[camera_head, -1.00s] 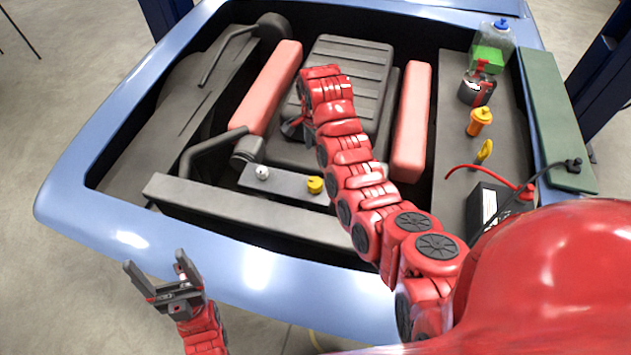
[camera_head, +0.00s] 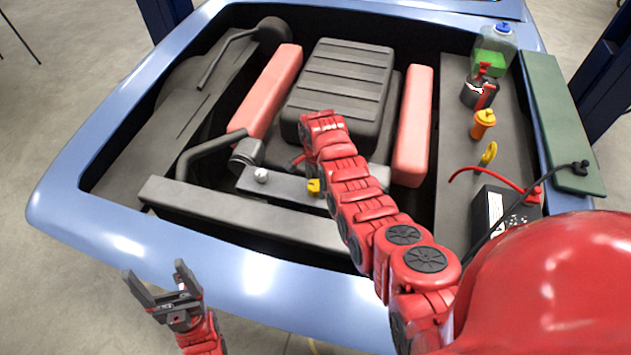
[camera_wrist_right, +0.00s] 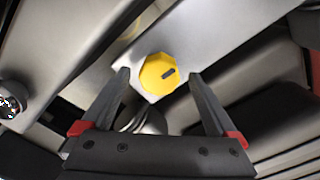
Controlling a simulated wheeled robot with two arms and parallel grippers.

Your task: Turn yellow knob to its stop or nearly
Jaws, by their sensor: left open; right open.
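The yellow knob (camera_head: 314,187) sits on a grey panel (camera_head: 289,188) near the front of the engine bay. In the right wrist view the knob (camera_wrist_right: 159,73) shows face-on with a short dark mark pointing to the right and slightly up. My right gripper (camera_wrist_right: 158,76) is open, with one finger on each side of the knob in that picture. The gap to the knob in depth is hard to judge, and neither finger visibly touches it. In the head view my right arm hides most of that gripper. My left gripper (camera_head: 158,281) is open and empty, outside the car's front edge.
A silver knob (camera_head: 261,175) sits on the same panel, left of the yellow one. Pink-red covers (camera_head: 412,128) flank the ribbed engine block (camera_head: 345,80). The battery (camera_head: 500,213), an orange cap (camera_head: 484,123) and a yellow ring (camera_head: 489,152) lie at right.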

